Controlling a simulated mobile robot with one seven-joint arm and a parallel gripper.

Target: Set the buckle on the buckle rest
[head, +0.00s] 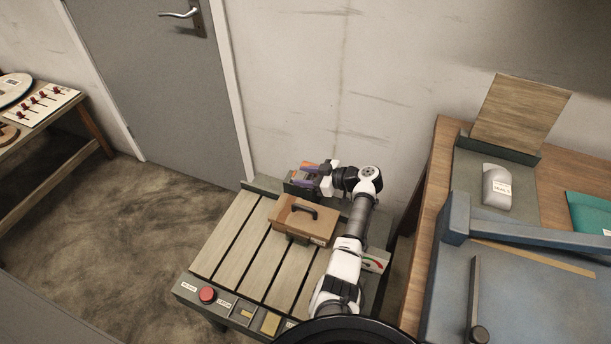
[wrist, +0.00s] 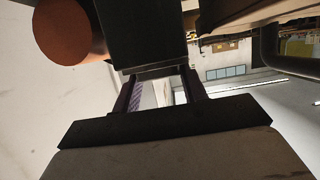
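My gripper (head: 304,179) is at the back edge of the slatted table, at the end of my arm. Its two purplish fingers show apart in the wrist view (wrist: 162,92), with a light gap between them. A dark block (wrist: 140,35) is at the fingertips, and an orange-brown round part (wrist: 75,28) is beside it. In the head view a small orange-topped device (head: 310,165) is at the gripper. I cannot tell whether the fingers press on the block. I cannot make out a buckle or the buckle rest for certain; either may be hidden by my gripper.
A wooden case with a black handle (head: 302,212) lies on the slatted table (head: 238,233). A red button (head: 207,295) is on its front panel. A workbench with a blue machine (head: 540,295) stands at right. The left slats are clear.

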